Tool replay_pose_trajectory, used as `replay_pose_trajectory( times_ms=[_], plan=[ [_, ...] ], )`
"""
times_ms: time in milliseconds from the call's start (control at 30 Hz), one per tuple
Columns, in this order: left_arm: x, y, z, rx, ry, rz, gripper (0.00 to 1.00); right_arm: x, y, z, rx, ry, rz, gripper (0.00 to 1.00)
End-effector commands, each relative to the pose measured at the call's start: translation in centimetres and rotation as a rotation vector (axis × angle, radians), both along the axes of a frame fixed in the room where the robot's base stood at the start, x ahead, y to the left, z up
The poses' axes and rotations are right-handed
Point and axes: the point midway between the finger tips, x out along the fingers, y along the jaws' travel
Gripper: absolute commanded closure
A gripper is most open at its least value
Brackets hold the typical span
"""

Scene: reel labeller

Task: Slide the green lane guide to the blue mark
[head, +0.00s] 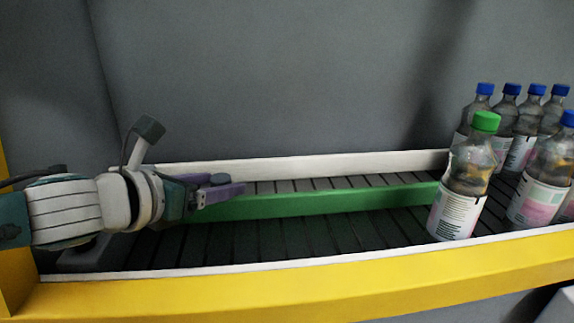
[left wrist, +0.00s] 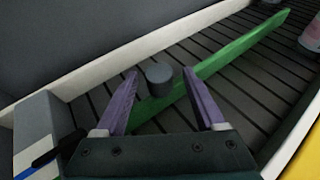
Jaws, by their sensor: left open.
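The green lane guide (head: 320,203) is a long bar lying lengthwise over the dark slatted conveyor; it also shows in the left wrist view (left wrist: 240,46). A dark grey round knob (left wrist: 159,74) stands at the guide's near end. My left gripper (head: 226,188) is at the guide's left end. Its purple fingers are open, one on each side of the knob in the left wrist view (left wrist: 160,80); I cannot tell whether they touch it. A blue mark (left wrist: 37,164) lies on a pale block at lower left of that view, beside a black mark. My right gripper is not in view.
A bottle with a green cap (head: 463,180) stands at the guide's right end. Several blue-capped bottles (head: 540,185) crowd behind and beside it. A white rail (head: 330,163) runs along the back and a yellow frame (head: 300,292) along the front. The conveyor before the guide is clear.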

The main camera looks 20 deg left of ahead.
Motion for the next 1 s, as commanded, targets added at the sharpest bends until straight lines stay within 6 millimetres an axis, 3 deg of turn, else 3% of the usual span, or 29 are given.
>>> replay_pose_trajectory(
  times_ms=[200, 400, 633, 1000],
  plan=[
    [-3.8, 0.1, 1.5, 0.002, 0.004, -0.003, 0.28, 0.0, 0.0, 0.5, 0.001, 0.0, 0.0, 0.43],
    [-6.4, 0.3, 2.5, 0.002, 0.004, -0.001, 0.28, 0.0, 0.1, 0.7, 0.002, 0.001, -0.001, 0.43],
    [-7.6, 0.3, 3.2, 0.001, 0.0, 0.0, 0.28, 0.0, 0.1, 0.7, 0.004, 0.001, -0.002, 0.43],
    [-7.6, 0.3, 3.2, 0.001, -0.001, 0.0, 0.28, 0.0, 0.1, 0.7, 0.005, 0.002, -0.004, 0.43]
  ],
)
